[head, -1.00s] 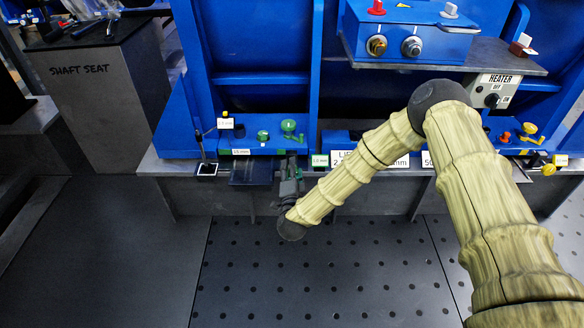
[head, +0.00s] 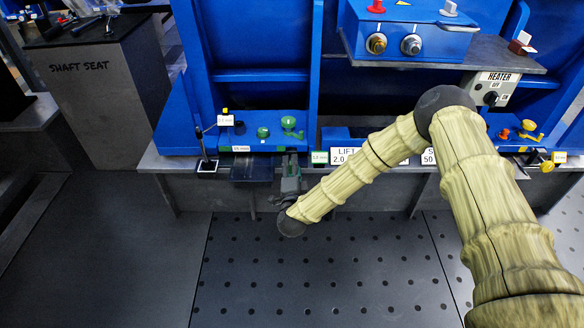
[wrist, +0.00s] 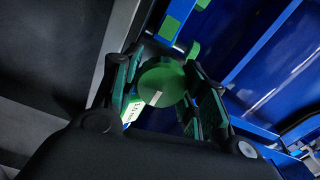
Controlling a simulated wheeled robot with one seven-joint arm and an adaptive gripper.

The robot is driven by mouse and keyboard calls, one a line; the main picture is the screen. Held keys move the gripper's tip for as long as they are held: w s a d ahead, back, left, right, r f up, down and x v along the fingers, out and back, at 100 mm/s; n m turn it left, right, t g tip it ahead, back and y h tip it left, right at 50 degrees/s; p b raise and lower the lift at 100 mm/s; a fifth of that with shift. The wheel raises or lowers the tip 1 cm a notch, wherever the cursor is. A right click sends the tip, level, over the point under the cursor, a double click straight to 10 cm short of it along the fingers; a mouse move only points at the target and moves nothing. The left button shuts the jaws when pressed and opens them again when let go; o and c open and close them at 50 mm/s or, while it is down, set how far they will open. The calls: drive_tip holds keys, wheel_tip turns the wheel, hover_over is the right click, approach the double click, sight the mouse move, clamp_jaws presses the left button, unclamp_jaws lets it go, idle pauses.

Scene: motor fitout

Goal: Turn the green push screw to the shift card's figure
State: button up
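The green push screw (wrist: 162,82) shows in the wrist view as a round green head with a pale line across its face. In the head view my gripper (head: 291,170) is at the bench's front edge and hides the screw. A small white card with a green edge (head: 319,157) is just right of it, and a white card marked in mm (head: 241,149) is to its left. Their small figures are hard to read; I cannot tell which is the shift card.
Green knobs (head: 288,123) stand on the blue block above my gripper. A dark tray (head: 250,170) and a post with a white tag (head: 207,150) are to the left. The LIFT card (head: 346,155) is behind my forearm. The perforated floor (head: 330,270) in front is clear.

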drive_tip(key=o, duration=0.3)
drive_tip(key=s, duration=1.2)
idle(1.6)
